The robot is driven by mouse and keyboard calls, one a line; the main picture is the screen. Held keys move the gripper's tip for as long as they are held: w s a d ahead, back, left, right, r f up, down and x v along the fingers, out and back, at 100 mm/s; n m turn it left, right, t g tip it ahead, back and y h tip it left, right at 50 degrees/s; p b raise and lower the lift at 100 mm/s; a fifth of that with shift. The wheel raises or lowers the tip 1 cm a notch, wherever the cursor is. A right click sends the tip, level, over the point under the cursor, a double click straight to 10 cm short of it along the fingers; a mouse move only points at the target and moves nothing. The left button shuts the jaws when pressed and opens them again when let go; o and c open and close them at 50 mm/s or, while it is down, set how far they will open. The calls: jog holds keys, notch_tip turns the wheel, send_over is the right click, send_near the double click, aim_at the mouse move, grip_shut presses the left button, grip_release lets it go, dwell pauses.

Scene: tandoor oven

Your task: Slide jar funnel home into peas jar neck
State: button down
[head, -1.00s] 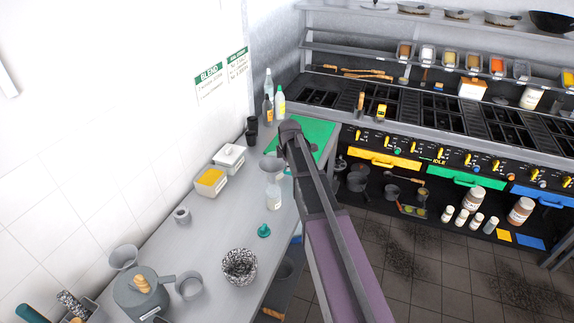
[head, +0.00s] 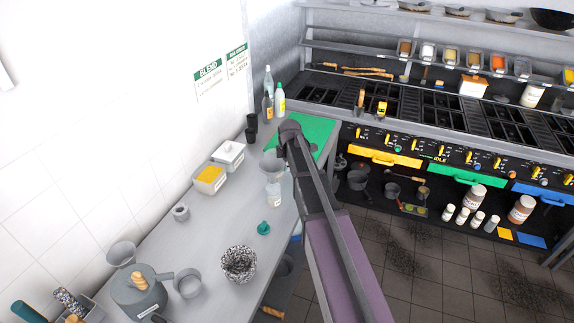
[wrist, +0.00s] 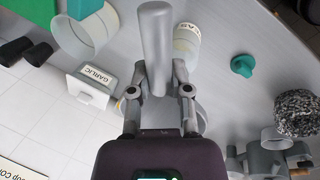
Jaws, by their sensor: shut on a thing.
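The head view does not show whether the spout is in the neck. In the wrist view, my gripper (wrist: 159,84) is shut, with a grey cylindrical handle (wrist: 155,48) between its fingers. The clear peas jar (wrist: 186,42) with a pale label is just beyond the right finger. My arm hides the gripper in the head view.
A yellow-filled tub (head: 209,181) and a white tub (head: 229,154) stand by the wall. A teal stopper (head: 263,228) and a speckled bowl (head: 239,262) are nearer. A green board (head: 312,134) and bottles are behind. Bare counter lies left of the jar.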

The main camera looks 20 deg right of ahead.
jog(key=shift+f+b, duration=1.25)
jog(key=shift+f, duration=0.05)
jog(key=shift+c, duration=2.4)
grip_release()
jog(key=shift+r, duration=0.1)
jog(key=p+v, duration=0.8)
jog(key=shift+s, duration=0.1)
jog(key=s+a+f+m+g+b, duration=0.1)
jog(key=s+f+m+b, duration=0.2)
jog(key=s, duration=0.5)
jog(key=s+a+f+m+g+b, duration=0.1)
jog(key=s+f+m+b, duration=0.3)
jog(key=s+m, duration=0.4)
jog(key=s+a+f+m+g+b, duration=0.1)
jog(key=s+a+f+m+b, duration=0.2)
jog(key=s, duration=0.7)
jog(key=shift+s+a+f+m+b, duration=0.15)
jog(key=shift+a+f+m+b, duration=0.1)
jog(key=shift+f+m+b, duration=0.9)
